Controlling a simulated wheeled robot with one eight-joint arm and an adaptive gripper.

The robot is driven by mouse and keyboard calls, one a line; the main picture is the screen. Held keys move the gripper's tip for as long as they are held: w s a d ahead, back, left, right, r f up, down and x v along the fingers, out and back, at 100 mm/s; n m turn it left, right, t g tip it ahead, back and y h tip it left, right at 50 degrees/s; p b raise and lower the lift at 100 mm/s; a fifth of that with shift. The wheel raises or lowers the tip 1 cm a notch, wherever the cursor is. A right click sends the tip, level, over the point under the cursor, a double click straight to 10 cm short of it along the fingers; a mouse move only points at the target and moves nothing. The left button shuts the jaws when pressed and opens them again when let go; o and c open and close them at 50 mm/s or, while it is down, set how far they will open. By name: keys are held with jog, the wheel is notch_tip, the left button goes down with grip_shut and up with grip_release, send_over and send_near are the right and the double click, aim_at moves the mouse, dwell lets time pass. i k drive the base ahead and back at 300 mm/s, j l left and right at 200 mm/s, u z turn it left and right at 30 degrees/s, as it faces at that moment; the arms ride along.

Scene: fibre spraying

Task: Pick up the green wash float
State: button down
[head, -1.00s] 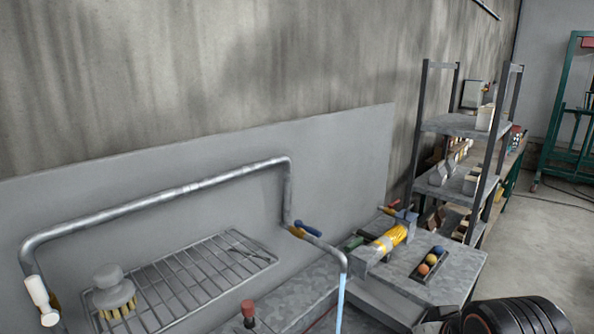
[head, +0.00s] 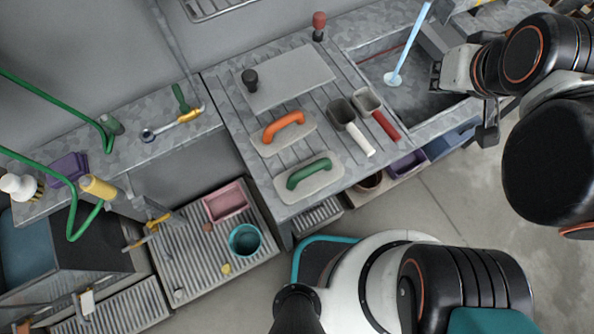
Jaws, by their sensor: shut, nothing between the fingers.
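The green wash float (head: 309,176) lies flat on the slatted grey worktop near its front edge. It has a pale flat plate and an arched green handle on top. My gripper (head: 436,77) is at the upper right, over the grey sink basin, well to the right of and beyond the float. It is shut with nothing in it and looks small and dark here. Nothing covers the float.
An orange-handled float (head: 284,128) lies just behind the green one. Two scoops (head: 352,125) with white and red handles lie to its right. A grey board (head: 290,77) lies behind. A light-blue stream (head: 410,45) falls into the sink (head: 400,105).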

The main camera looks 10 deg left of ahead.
aim_at(295, 184)
jog(key=u, duration=1.25)
